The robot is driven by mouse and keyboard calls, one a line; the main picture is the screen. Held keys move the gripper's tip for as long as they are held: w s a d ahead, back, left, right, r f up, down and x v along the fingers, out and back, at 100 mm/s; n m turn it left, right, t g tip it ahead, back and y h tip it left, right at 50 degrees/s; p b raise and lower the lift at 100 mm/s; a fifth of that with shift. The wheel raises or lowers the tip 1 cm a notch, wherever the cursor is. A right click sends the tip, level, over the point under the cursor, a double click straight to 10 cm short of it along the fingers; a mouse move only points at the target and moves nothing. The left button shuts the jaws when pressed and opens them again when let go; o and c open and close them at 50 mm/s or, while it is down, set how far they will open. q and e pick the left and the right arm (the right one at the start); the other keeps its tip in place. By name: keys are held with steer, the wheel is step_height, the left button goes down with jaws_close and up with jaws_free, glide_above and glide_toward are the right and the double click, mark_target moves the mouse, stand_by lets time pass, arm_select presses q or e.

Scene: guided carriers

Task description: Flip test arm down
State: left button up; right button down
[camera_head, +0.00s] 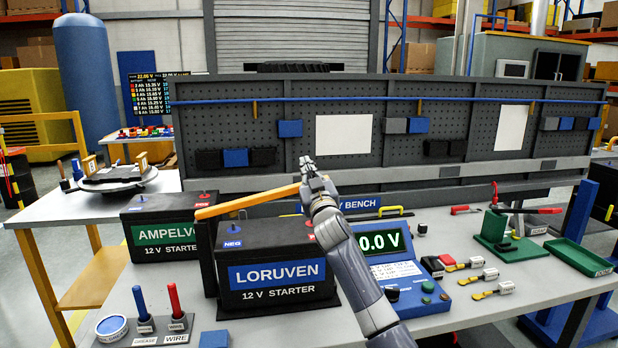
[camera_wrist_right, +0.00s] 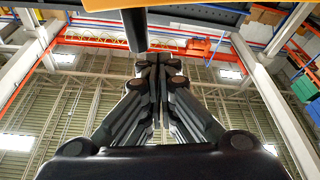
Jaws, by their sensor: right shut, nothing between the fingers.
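The test arm appears to be the orange-yellow bar (camera_head: 250,203) that spans above the Loruven battery (camera_head: 277,265), sloping gently up to the right from a post at the battery's left side. My right gripper (camera_head: 312,167) is shut and empty, with its fingers pointing up by the bar's right end. I cannot tell whether it touches the bar. In the right wrist view the closed fingers (camera_wrist_right: 159,62) point up toward the ceiling. My right forearm hides part of the battery's right side. My left gripper is not in view.
A blue meter box (camera_head: 388,268) reading 0.0 V stands right of my arm. The Ampelvo battery (camera_head: 165,232) stands at left. Blue and red handled tools (camera_head: 143,305) stand in front. A green tray (camera_head: 580,257) and clamp stand (camera_head: 507,232) are at right. A pegboard (camera_head: 250,130) closes the back.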

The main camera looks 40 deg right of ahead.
steer(key=f, duration=0.1)
steer(key=d+f, duration=0.1)
steer(key=f, duration=0.1)
steer(key=shift+w+d+f+p, duration=0.15)
steer(key=shift+w+f+p, duration=0.1)
steer(key=shift+w+p, duration=0.1)
steer(key=f+m+b, duration=0.1)
steer(key=f+b, duration=0.1)
steer(key=f+m+h+b, duration=0.1)
steer(key=f+b, duration=0.2)
steer(key=d+f+m+g+b, duration=0.1)
steer(key=f+m+b, duration=0.1)
steer(key=f+b, duration=0.1)
steer(key=shift+s+d+h, duration=0.1)
steer(key=shift+s+h, duration=0.3)
